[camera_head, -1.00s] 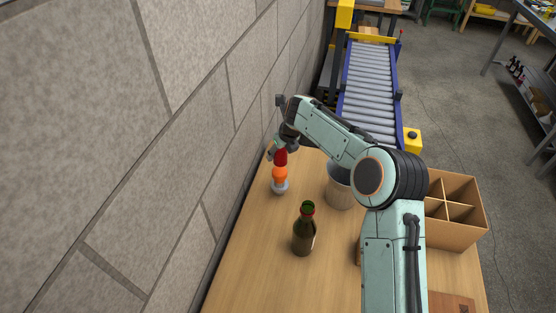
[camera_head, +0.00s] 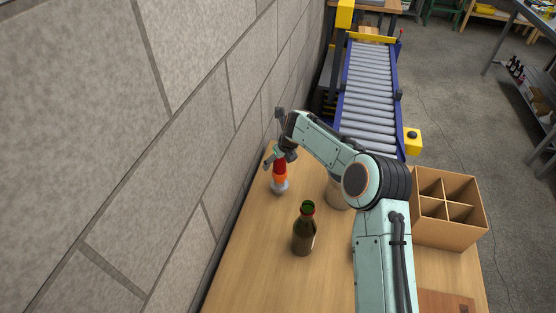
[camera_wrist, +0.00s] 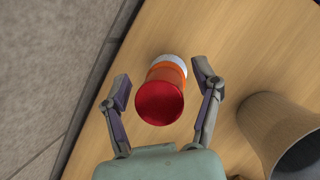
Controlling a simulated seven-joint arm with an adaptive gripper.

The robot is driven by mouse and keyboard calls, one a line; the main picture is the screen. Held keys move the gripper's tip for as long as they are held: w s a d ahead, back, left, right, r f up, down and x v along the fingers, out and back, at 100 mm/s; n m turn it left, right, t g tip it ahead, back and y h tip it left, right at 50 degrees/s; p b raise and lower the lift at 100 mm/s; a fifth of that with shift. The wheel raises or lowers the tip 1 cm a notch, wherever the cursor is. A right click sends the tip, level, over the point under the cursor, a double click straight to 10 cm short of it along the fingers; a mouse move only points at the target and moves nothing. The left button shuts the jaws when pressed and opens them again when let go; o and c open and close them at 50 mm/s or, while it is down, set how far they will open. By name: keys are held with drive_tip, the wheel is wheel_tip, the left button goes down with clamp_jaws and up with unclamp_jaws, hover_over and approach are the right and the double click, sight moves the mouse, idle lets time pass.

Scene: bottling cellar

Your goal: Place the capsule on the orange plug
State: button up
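The red capsule (camera_head: 280,165) sits on top of the orange plug (camera_head: 279,178), which stands on a pale grey base (camera_head: 280,187) near the table's wall side. In the wrist view I look down on the capsule's round red end (camera_wrist: 160,103), with the orange plug (camera_wrist: 166,72) and whitish base (camera_wrist: 171,60) showing behind it. My gripper (camera_wrist: 160,82) is open, one finger on each side of the capsule with a visible gap to both. In the head view my gripper (camera_head: 279,156) is at the capsule's height and hides its upper part.
A green-brown bottle (camera_head: 304,232) stands nearer on the table (camera_head: 262,255). A divided carton (camera_head: 450,234) is at the right. The stone wall (camera_head: 178,165) runs close along the left.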

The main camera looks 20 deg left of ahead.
drive_tip(key=v, duration=1.2)
drive_tip(key=shift+r, duration=0.2)
drive_tip(key=s+d+r+n+g+h, duration=0.1)
drive_tip(key=s+d+r+n+h, duration=0.35)
drive_tip(key=s+d+n, duration=1)
drive_tip(key=s+d+n+g+y, duration=0.1)
drive_tip(key=s+d+n, duration=0.1)
drive_tip(key=s+n, duration=0.5)
drive_tip(key=s+d+f+n+g+y, duration=0.1)
drive_tip(key=s+d+n, duration=0.2)
drive_tip(key=s, duration=1.1)
drive_tip(key=n, duration=0.3)
drive_tip(key=shift+f+n, duration=0.15)
drive_tip(key=shift+n, duration=0.2)
drive_tip(key=shift+s, duration=0.1)
